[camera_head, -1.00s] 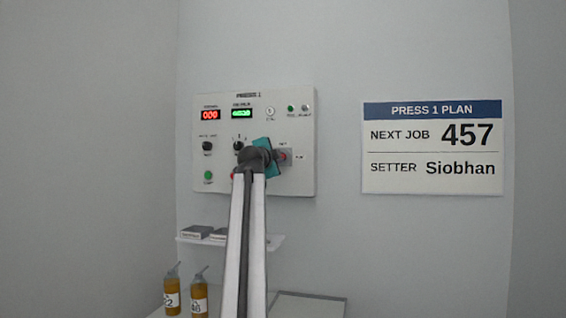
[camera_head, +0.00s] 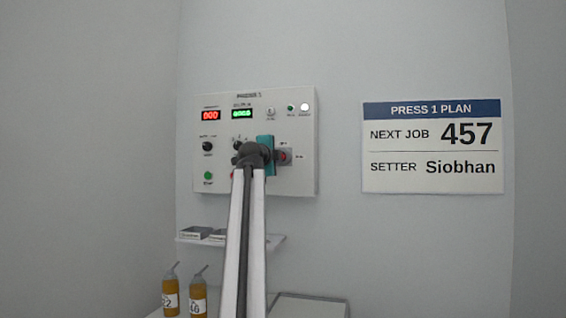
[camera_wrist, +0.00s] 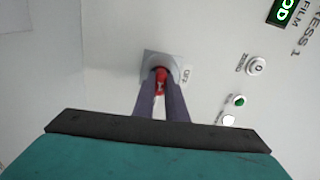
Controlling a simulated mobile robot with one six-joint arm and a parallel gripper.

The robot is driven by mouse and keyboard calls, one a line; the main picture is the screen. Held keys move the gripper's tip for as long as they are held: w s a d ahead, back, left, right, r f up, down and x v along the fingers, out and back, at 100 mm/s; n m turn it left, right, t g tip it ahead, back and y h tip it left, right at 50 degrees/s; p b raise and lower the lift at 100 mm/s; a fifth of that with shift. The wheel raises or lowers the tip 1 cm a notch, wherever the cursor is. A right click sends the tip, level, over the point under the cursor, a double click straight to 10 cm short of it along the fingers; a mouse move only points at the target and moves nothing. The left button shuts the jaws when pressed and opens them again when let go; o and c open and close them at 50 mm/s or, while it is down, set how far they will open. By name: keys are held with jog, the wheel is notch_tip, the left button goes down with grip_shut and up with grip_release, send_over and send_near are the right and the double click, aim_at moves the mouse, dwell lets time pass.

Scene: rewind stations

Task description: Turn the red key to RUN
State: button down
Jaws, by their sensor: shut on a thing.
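The red key (camera_wrist: 160,76) sits in a grey square switch plate (camera_wrist: 150,62) on the control panel (camera_head: 305,180). It shows small in the head view (camera_head: 283,156), to the right of my gripper (camera_head: 277,156). In the wrist view the two dark fingers of my gripper (camera_wrist: 160,88) close on the key from both sides. A label that seems to read OFF stands beside the plate in the wrist view. The fingers hide part of the key, and I cannot tell its exact angle. The labels by the key are blurred in the head view.
The panel has a red display (camera_head: 210,115), a green display (camera_head: 242,113), a black knob (camera_head: 207,146), a green button (camera_head: 208,176) and a bright white lamp (camera_head: 305,107). A shelf (camera_head: 262,243) and bottles (camera_head: 171,300) are below. A plan sign (camera_head: 433,147) hangs right.

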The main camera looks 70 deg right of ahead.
jog(key=shift+f+m+b, duration=0.1)
jog(key=shift+m+b, duration=0.95)
jog(key=shift+m, duration=0.05)
jog(key=c, duration=1.7)
grip_release()
jog(key=shift+a, duration=0.15)
jog(key=shift+s+a+p, duration=0.15)
jog(key=shift+a+p, duration=0.35)
jog(key=shift+a, duration=2.9)
jog(key=shift+s+a+p, duration=0.1)
jog(key=shift+a+p, duration=0.35)
jog(key=shift+a, duration=2.9)
jog(key=shift+w, duration=0.1)
